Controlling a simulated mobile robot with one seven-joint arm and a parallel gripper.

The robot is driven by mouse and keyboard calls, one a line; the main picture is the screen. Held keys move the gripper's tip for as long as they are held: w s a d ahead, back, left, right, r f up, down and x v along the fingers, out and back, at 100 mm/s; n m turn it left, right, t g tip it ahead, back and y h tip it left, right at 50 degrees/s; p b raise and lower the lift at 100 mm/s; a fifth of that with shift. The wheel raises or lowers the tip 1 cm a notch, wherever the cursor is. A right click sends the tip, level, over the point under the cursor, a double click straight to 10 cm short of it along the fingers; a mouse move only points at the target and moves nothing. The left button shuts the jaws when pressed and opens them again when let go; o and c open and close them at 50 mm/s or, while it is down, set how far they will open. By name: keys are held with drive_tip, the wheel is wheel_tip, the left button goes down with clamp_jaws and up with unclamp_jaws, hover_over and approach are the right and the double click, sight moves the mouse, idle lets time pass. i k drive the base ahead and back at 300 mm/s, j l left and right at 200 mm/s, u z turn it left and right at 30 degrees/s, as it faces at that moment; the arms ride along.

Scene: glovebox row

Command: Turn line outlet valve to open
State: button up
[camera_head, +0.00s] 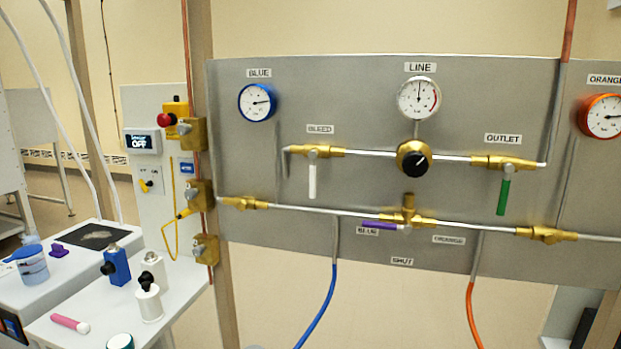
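The line outlet valve (503,162) is a brass fitting on the upper pipe at the right of the grey panel, under the OUTLET label (502,138). Its green handle (503,197) hangs down, nearly at a right angle to the pipe. The LINE gauge (419,98) is above a brass regulator with a black knob (415,161), left of the outlet valve. My gripper is not in view.
The bleed valve's white handle (312,181) hangs down on the left. A purple selector handle (380,226) points left towards BLUE. Blue (323,305) and orange (471,312) hoses hang below. Bottles stand on a white bench (190,298) at lower left.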

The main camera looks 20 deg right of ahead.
sight(508, 169)
drive_tip(key=z, duration=1.35)
